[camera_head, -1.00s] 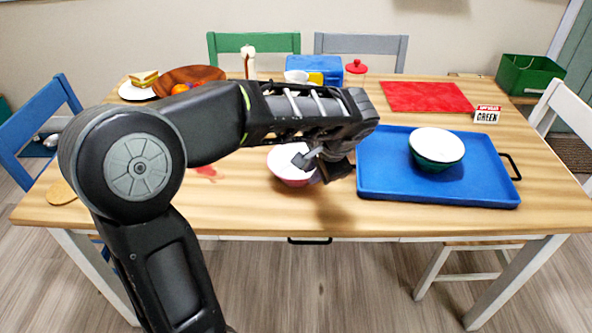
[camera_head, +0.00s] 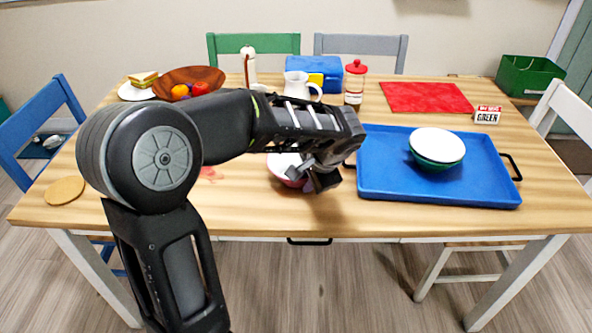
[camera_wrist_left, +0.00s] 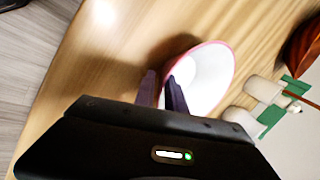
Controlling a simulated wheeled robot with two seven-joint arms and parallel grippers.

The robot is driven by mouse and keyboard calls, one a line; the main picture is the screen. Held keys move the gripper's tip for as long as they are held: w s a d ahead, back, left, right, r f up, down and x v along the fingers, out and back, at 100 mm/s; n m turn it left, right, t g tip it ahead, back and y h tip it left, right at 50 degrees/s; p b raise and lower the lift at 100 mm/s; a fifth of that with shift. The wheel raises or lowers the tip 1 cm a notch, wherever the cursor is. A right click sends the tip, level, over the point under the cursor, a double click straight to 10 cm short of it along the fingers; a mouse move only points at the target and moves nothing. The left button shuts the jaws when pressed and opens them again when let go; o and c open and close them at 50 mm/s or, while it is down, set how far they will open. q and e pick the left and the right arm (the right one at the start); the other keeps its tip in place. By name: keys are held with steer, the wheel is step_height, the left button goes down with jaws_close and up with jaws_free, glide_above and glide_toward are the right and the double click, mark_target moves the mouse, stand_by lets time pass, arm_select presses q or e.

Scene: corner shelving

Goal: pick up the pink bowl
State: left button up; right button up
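The pink bowl (camera_head: 281,167), white inside with a pink outside, sits on the wooden table left of the blue tray. The arm and gripper hide part of it in the head view. My left gripper (camera_head: 315,178) is at its right side. In the left wrist view, the left gripper (camera_wrist_left: 161,82) has its two dark fingers apart, at the near rim of the pink bowl (camera_wrist_left: 212,72). One finger overlaps the white inside and the other is outside the rim. I cannot tell whether either touches. My right gripper is not in view.
A blue tray (camera_head: 385,185) holds a green bowl (camera_head: 436,148) with a white inside. A white pitcher (camera_head: 297,85), a red-lidded jar (camera_head: 355,82) and a wooden fruit bowl (camera_head: 210,73) stand at the back. A round coaster (camera_head: 65,190) lies at left.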

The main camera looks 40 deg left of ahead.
arm_select(q)
steer(key=shift+c, duration=0.3)
jaws_close()
stand_by(1.2)
